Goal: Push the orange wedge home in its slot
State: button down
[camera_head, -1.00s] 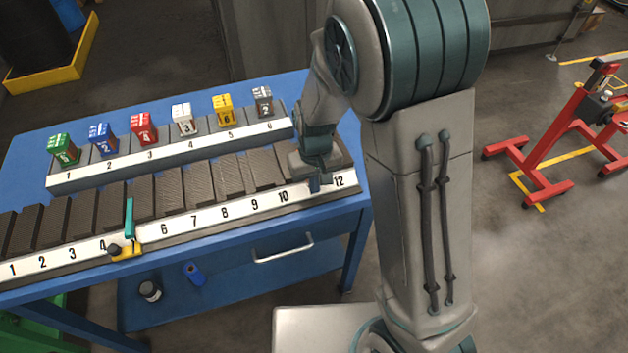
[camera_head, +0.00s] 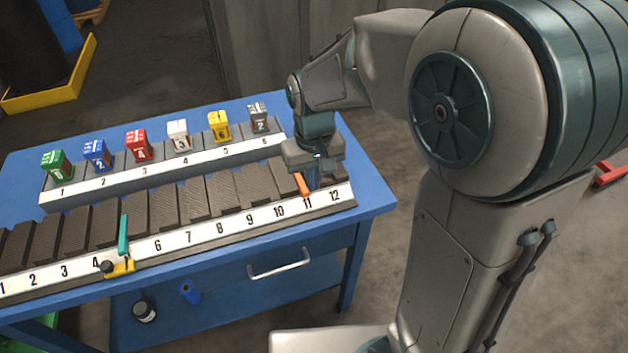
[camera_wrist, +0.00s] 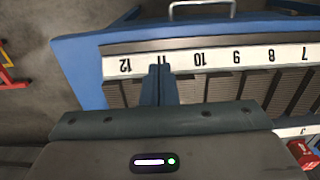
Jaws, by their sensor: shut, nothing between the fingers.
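The orange wedge (camera_head: 302,184) stands upright and slightly tilted at slot 11 of the long numbered rack (camera_head: 230,229), just behind its white label strip. How deep it sits in the slot I cannot tell. My gripper (camera_head: 313,186) points down just right of the wedge, close to it; contact is unclear. In the wrist view the shut fingers (camera_wrist: 160,75) reach over the label 11 and the wedge is hidden. Nothing shows between the fingers.
A teal wedge (camera_head: 123,236) with a yellow clamp piece (camera_head: 121,267) stands near label 5. Behind, a raised rack (camera_head: 165,175) holds several coloured numbered blocks. The blue table (camera_head: 372,196) has bare space at its right end.

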jog(key=c, duration=1.7)
grip_release()
jog(key=shift+d+r, duration=0.1)
jog(key=shift+s+d+r+m+t, duration=0.55)
jog(key=shift+s+d+r, duration=0.55)
jog(key=shift+s+d, duration=0.95)
jog(key=shift+s+d+r+m+t, duration=0.55)
jog(key=shift+s+d+r, duration=0.55)
jog(key=shift+s+d, duration=0.95)
jog(key=shift+s+d+r+m+t, duration=0.55)
jog(key=shift+s+d+r, duration=0.55)
jog(key=shift+s+d, duration=0.9)
jog(key=shift+s+a, duration=0.35)
